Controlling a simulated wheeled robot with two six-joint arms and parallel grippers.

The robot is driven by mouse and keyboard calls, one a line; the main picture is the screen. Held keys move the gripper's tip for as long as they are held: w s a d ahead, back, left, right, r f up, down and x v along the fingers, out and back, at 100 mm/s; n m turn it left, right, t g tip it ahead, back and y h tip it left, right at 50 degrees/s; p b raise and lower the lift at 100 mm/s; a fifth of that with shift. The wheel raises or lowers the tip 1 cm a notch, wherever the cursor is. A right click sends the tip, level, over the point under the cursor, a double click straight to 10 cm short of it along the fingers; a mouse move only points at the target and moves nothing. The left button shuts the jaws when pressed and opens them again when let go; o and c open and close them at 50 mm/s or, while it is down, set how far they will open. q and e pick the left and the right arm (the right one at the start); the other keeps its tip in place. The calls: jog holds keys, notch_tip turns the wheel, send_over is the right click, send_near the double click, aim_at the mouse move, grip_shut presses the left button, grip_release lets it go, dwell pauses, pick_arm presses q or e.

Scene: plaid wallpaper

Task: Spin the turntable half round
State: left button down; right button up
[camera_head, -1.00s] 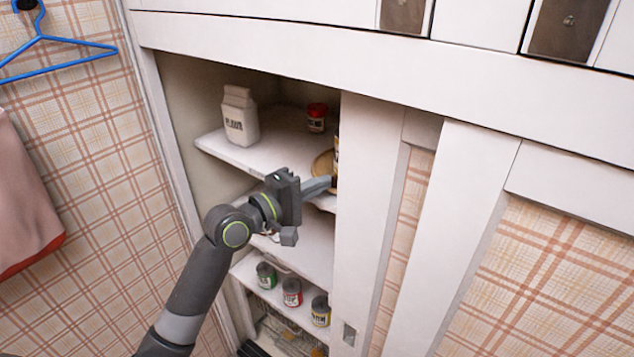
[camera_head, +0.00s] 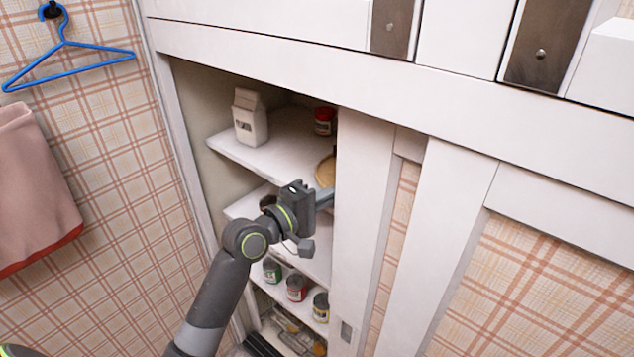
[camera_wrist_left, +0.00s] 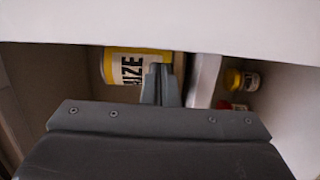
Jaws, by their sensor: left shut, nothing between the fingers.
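My right gripper is not in view.
A white carton (camera_head: 250,120) and a red-lidded jar (camera_head: 324,121) stand on the upper shelf (camera_head: 262,157). Several cans, including a green one (camera_head: 272,270), stand lower down. The white panel (camera_head: 361,215) closes off the right side. A yellow jar (camera_wrist_left: 240,79) shows in the wrist view.

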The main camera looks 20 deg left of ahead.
pick_arm(q)
jog(key=shift+s+d+p, duration=0.15)
jog(key=shift+d+p, duration=0.55)
jog(key=shift+d, duration=0.45)
